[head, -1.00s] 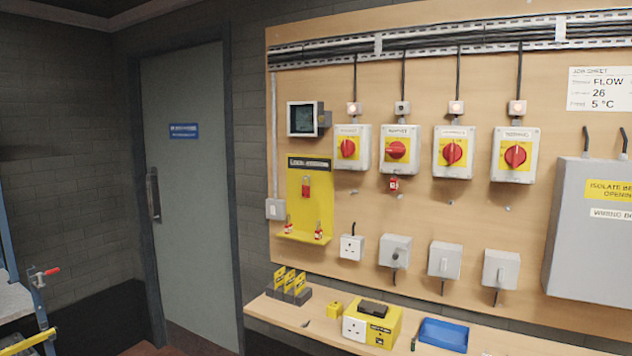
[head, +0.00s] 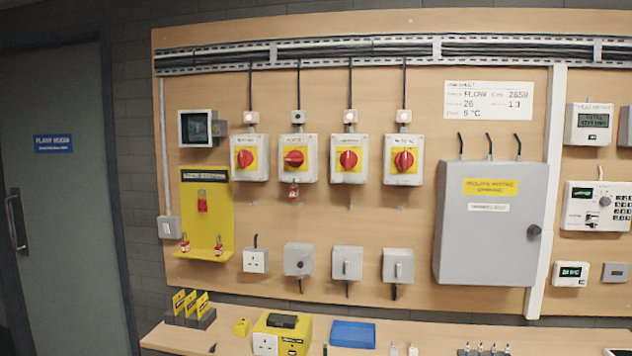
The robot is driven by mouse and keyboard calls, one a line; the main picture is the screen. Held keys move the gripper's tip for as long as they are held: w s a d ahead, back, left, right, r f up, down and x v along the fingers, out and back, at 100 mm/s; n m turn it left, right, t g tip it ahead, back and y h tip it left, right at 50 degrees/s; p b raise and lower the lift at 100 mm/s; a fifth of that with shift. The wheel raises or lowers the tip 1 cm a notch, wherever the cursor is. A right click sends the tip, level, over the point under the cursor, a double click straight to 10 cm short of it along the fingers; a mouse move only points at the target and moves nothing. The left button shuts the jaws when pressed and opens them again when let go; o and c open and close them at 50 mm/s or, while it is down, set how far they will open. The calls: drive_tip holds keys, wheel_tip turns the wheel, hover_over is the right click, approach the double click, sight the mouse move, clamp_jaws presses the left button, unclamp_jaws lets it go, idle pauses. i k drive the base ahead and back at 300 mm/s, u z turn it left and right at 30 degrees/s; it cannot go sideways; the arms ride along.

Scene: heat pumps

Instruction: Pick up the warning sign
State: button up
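Several small yellow-and-black warning signs (head: 190,305) stand upright in a dark holder (head: 202,321) at the left end of the wooden shelf, below the board. Their print is too small to read. My gripper is not in view, so its opening and contents do not show.
The shelf (head: 420,334) also carries a yellow box with a socket (head: 282,332) and a blue tray (head: 352,334). Above are a yellow lock board (head: 206,225), red rotary isolators (head: 349,159) and a grey cabinet (head: 489,225). A door (head: 62,200) is at the left.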

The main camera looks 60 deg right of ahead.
sight(179, 304)
drive_tip(key=z, duration=4.9)
drive_tip(key=i, duration=0.1)
drive_tip(key=u, duration=3.55)
drive_tip(key=k, duration=0.95)
drive_tip(key=u, duration=0.15)
drive_tip(key=i, duration=0.9)
drive_tip(key=z, duration=0.05)
